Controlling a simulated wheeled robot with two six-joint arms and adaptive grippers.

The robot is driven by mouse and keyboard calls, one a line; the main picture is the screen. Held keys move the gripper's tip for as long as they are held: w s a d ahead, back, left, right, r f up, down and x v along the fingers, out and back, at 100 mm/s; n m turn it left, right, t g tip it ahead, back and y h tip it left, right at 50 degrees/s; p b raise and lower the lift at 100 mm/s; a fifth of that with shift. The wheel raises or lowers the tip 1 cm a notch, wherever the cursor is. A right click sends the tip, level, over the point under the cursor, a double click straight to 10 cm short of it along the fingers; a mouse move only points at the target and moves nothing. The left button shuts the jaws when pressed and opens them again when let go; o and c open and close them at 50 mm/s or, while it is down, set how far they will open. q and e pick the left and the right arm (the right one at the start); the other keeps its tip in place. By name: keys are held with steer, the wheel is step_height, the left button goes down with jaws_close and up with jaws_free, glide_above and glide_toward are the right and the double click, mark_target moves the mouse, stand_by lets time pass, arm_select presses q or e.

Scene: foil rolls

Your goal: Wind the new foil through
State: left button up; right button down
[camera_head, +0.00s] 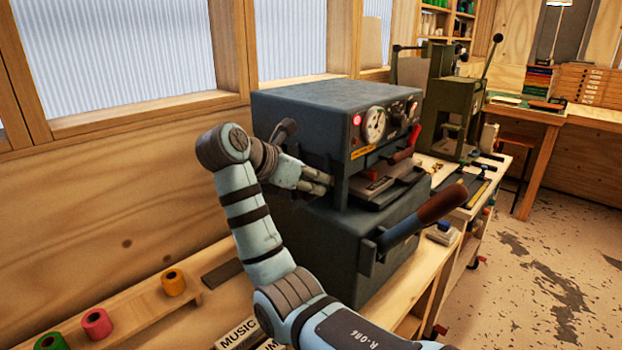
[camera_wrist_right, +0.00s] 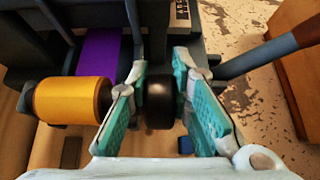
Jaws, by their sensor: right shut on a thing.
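A dark grey foil press (camera_head: 330,105) with a red light and a round gauge stands on the bench. My right gripper (camera_head: 318,183) is at the press's left side in the head view. In the right wrist view, my right gripper (camera_wrist_right: 160,100) has its teal pads on both sides of a black round knob (camera_wrist_right: 159,104) and is shut on it. A gold foil roll (camera_wrist_right: 72,101) sits just left of the fingers. A strip of purple foil (camera_wrist_right: 98,52) shows behind the roll. Whether gold foil runs into the press is hidden. My left gripper is out of view.
Orange (camera_head: 174,282), pink (camera_head: 97,323) and green (camera_head: 51,341) rolls stand on a wooden rack at the lower left. A lever with a brown handle (camera_head: 442,203) sticks out from the press front. A green machine (camera_head: 455,105) stands behind. Floor at right is open.

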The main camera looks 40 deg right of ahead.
steer(key=c, duration=1.4)
jaws_free()
steer(key=shift+c, duration=0.2)
